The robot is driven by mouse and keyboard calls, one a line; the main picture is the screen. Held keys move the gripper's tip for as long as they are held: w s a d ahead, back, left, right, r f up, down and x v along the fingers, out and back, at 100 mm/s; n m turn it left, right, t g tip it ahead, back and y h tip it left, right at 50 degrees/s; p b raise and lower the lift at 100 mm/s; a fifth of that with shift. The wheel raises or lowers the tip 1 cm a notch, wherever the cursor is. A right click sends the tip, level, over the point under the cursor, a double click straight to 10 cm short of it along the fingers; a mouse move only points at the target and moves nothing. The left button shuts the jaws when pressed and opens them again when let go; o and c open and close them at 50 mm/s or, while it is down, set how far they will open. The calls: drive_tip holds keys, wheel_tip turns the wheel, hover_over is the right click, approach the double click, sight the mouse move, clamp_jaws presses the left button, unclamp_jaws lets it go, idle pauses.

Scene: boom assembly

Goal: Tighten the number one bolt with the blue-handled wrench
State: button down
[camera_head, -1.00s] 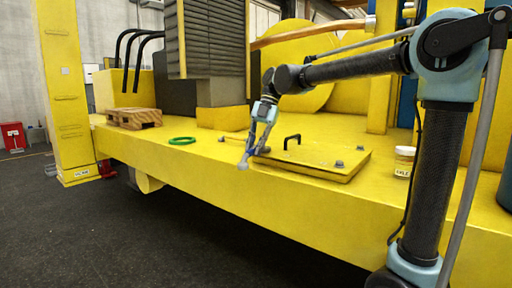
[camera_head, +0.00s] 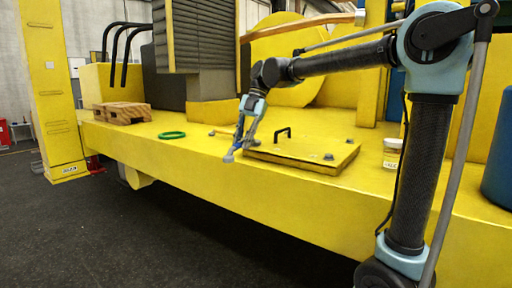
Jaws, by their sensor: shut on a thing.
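My gripper (camera_head: 240,139) hangs at the left front corner of a raised yellow hatch plate (camera_head: 290,161) on the yellow deck. It is shut on a slim grey-blue tool, seemingly the wrench (camera_head: 229,157), whose rounded end points down and left over the deck's front edge. The handle is mostly hidden by the fingers. Dark bolts show on the plate: one at its front right (camera_head: 329,156) and one at its back right (camera_head: 349,141). A further bolt at its left is partly hidden by my gripper. I cannot read any bolt number.
A black handle (camera_head: 282,132) stands up from the plate. A small thin item (camera_head: 212,133) lies behind my gripper. A pale labelled jar (camera_head: 392,152) stands right of the plate.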

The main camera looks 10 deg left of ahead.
idle(0.3)
drive_tip(key=shift+a+m, duration=0.4)
drive_tip(key=shift+w+a, duration=0.1)
drive_tip(key=shift+a+m, duration=0.25)
drive_tip(key=shift+m, duration=0.05)
drive_tip(key=shift+w+a+y, duration=0.1)
drive_tip(key=shift+a+y, duration=0.05)
drive_tip(key=shift+y, duration=0.15)
idle(0.4)
drive_tip(key=shift+a+m+t, duration=0.25)
drive_tip(key=shift+m+t, duration=0.05)
drive_tip(key=shift+m, duration=0.1)
drive_tip(key=shift+w, duration=0.1)
drive_tip(key=shift+w+a+m, duration=0.1)
drive_tip(key=shift+a+m, duration=0.2)
drive_tip(key=shift+a, duration=0.1)
